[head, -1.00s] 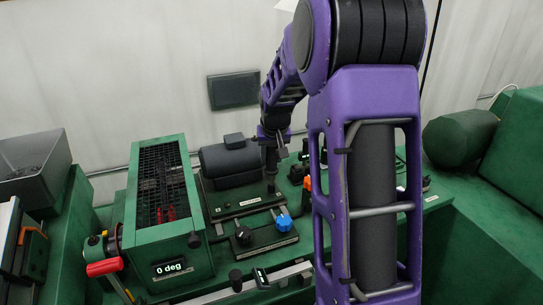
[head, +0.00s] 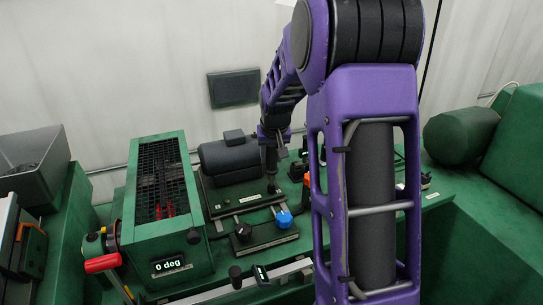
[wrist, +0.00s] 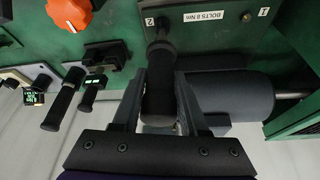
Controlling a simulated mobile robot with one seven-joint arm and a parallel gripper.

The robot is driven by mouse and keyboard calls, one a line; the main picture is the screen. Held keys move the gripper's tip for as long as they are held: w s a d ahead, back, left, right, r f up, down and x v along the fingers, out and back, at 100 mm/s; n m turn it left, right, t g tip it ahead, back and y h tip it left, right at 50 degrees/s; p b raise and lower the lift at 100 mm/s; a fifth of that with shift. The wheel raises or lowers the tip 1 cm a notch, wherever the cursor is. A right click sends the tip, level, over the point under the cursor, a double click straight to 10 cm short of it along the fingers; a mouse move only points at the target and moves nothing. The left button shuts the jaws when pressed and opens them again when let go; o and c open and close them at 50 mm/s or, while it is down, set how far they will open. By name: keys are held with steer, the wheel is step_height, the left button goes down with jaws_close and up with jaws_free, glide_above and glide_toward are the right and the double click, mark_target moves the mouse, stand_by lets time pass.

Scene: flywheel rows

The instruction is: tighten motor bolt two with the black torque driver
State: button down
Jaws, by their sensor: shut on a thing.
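My gripper (wrist: 160,82) is shut on the black torque driver (wrist: 160,95), which runs between its two fingers in the wrist view. The driver's thin end points at the green motor plate, beside the number 2 (wrist: 150,22). Whether it is seated on the bolt cannot be told. The plate (wrist: 210,52) also carries the label "BOLTS 8 Nm" and a number 1. The dark motor cylinder (wrist: 235,95) lies beside the driver. In the head view my gripper (head: 270,145) holds the driver upright over the plate's right end, next to the motor (head: 228,158).
A green caged housing (head: 160,205) reading "0 deg" with a red handle (head: 102,263) stands left. An orange knob (wrist: 70,12) and black handles (wrist: 65,100) are beside the driver.

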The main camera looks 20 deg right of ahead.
steer(key=shift+s+f+b, duration=0.1)
steer(key=shift+f+b, duration=0.35)
stand_by(1.0)
steer(key=shift+r, duration=0.3)
stand_by(2.8)
steer(key=shift+r, duration=0.35)
steer(key=shift+r+p, duration=1.55)
steer(key=shift+r, duration=0.65)
